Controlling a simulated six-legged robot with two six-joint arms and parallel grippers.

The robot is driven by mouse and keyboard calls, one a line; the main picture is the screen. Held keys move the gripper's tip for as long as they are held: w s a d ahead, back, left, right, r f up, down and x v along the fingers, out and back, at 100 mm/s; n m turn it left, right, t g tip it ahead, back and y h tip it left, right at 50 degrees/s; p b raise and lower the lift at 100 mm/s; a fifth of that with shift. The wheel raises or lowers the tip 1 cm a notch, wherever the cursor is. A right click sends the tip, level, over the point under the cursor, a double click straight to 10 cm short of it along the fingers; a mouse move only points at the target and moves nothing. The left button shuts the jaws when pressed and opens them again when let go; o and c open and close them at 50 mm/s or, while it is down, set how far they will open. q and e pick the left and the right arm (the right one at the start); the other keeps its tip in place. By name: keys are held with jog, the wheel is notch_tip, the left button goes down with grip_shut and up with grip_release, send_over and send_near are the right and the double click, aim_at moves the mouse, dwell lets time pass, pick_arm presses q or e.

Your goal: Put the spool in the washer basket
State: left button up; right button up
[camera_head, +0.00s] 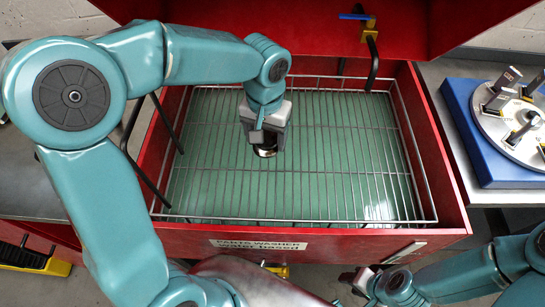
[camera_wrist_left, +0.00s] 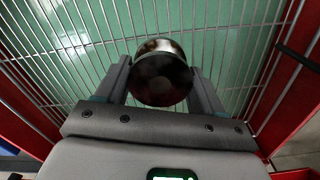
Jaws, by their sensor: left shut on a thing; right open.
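The washer basket (camera_head: 345,190) is a wire grid basket inside a red parts washer with a green floor below. My left gripper (camera_head: 268,143) points down over the basket's upper middle. It is shut on the spool (camera_head: 265,152), a dark shiny round metal piece. In the left wrist view the spool (camera_wrist_left: 160,72) sits between the two fingers, above the wires. I cannot tell whether its lower end touches the grid.
The red washer (camera_head: 440,140) has raised walls and an open lid (camera_head: 300,25) at the back. A black bent strut (camera_head: 373,65) stands at the back right. A blue plate (camera_head: 470,120) with a grey disc and several small blocks lies at the right. The basket's right half is clear.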

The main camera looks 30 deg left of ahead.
pick_arm(q)
jog(key=f, duration=0.5)
jog(key=shift+s+f, duration=0.2)
jog(key=shift+w+f, duration=0.1)
jog(key=shift+f, duration=0.2)
jog(key=f, duration=0.3)
jog(key=shift+s+f, duration=0.2)
jog(key=shift+f, duration=0.1)
jog(key=shift+w+f, duration=0.25)
jog(key=shift+f, duration=0.05)
jog(key=shift+s+b, duration=0.15)
jog(key=shift+b, duration=0.15)
jog(key=shift+f, duration=0.1)
jog(key=o, duration=1.2)
